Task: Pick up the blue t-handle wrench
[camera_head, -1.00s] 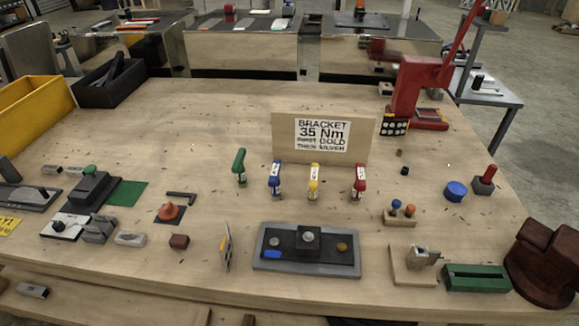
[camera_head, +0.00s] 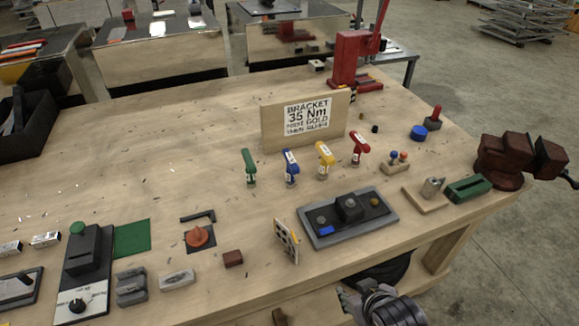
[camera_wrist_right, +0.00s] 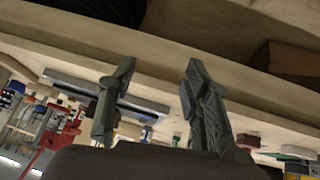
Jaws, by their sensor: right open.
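The blue t-handle wrench (camera_head: 290,165) stands upright on the wooden bench, with a white label on its handle. It stands in a row between a green t-handle wrench (camera_head: 249,165) and a yellow one (camera_head: 324,155), with a red one (camera_head: 359,148) at the right end. My right gripper (camera_head: 347,296) is at the bottom of the head view, in front of the bench's front edge and well apart from the wrench. In the right wrist view its two fingers (camera_wrist_right: 158,75) are spread with nothing between them. My left gripper is not in view.
A sign board (camera_head: 300,122) stands behind the wrenches. A grey tray (camera_head: 312,238) and an upright card (camera_head: 285,240) stand between the wrenches and the front edge. A red press (camera_head: 345,65) stands at the back, a vise (camera_head: 505,155) at the right corner. The left middle of the bench is clear.

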